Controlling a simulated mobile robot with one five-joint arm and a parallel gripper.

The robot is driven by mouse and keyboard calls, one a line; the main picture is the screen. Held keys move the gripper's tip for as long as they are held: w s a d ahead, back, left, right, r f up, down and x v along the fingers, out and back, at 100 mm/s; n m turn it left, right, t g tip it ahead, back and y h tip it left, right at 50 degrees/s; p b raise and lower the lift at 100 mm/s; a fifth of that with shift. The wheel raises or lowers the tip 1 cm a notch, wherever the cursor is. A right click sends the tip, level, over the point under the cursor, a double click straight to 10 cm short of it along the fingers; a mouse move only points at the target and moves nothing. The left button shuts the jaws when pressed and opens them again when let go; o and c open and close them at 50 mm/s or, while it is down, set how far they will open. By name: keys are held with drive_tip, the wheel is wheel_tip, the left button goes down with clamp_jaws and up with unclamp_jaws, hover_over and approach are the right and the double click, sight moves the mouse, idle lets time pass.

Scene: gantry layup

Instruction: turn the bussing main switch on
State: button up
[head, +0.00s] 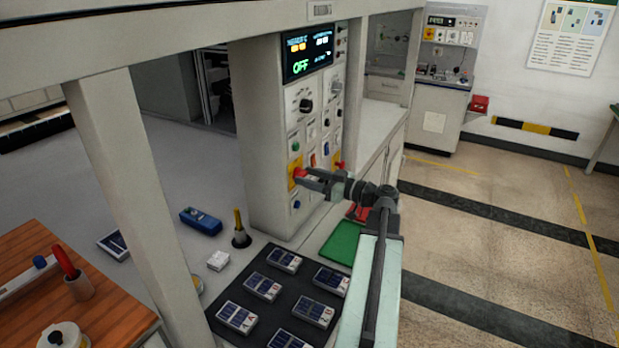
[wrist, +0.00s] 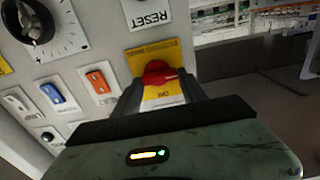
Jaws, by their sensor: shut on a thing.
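The bussing main switch appears to be the red rotary knob (wrist: 158,73) on a yellow plate (wrist: 170,52), seen close in the wrist view. In the head view the yellow plate (head: 295,166) is low on the grey control panel's front. My gripper (head: 302,177) reaches it from the right, and in the wrist view its fingers (wrist: 161,82) are shut on the red knob, one on each side. The knob's handle lies roughly crosswise in the wrist view. The plate's small lettering is hard to read. The panel's display (head: 307,53) shows green "OFF".
A black dial (wrist: 28,22), a blue rocker (wrist: 52,93), an orange rocker (wrist: 97,82) and a RESET label (wrist: 152,19) surround the switch. Another red control (head: 339,166) is right of it. A dark mat (head: 262,312) with several cards lies below. A pale post (head: 135,180) stands left.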

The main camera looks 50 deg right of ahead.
drive_tip(key=shift+m, duration=0.3)
drive_tip(key=m, duration=0.4)
drive_tip(key=shift+d, duration=0.1)
drive_tip(key=m, duration=0.4)
drive_tip(key=shift+r+m, duration=0.1)
drive_tip(key=shift+m, duration=0.3)
drive_tip(key=m, duration=0.4)
drive_tip(key=shift+d+m, duration=0.15)
drive_tip(key=shift+m, duration=0.15)
drive_tip(key=shift+w+m, duration=0.1)
drive_tip(key=shift+m, duration=1.8)
drive_tip(key=o, duration=1.4)
drive_tip(key=shift+d, duration=0.1)
drive_tip(key=shift+c, duration=0.2)
